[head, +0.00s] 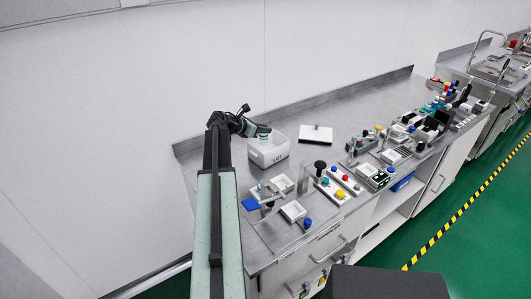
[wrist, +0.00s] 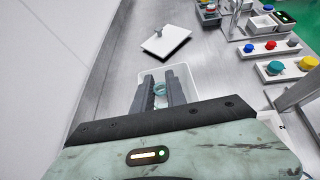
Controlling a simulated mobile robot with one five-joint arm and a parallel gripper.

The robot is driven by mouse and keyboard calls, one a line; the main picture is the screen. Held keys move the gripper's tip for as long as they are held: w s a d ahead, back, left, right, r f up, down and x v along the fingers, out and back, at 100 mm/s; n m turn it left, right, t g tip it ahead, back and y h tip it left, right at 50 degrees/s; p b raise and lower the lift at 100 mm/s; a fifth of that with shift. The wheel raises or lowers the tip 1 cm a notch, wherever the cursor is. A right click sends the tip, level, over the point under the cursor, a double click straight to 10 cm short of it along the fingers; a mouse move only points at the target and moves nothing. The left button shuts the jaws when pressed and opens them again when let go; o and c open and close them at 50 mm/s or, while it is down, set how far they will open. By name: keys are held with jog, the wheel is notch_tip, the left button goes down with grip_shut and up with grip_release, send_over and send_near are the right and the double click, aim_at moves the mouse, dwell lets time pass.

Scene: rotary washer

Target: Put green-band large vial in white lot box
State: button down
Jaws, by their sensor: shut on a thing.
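The white lot box (head: 270,155) stands on the steel counter near its left end, with "LOT" printed on its front. In the wrist view the box (wrist: 193,92) lies beneath my gripper's fingers. My gripper (head: 264,132) is over the box's opening, at its rear left. In the wrist view my gripper (wrist: 161,92) is shut on a small vial (wrist: 160,89), of which a pale teal-green top shows between the fingers. The rest of the vial is hidden by the fingers. I cannot tell whether it touches the box floor.
A white board with a small grey post (head: 316,134) lies right of the box; it also shows in the wrist view (wrist: 167,41). Bare counter lies behind the box.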

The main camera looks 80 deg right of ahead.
aim_at(264, 144)
notch_tip(264, 144, down, 9)
jog(key=b, duration=0.7)
jog(key=shift+r, duration=0.3)
jog(key=shift+f, duration=0.1)
jog(key=c, duration=1.3)
grip_release()
jog(key=shift+c, duration=0.2)
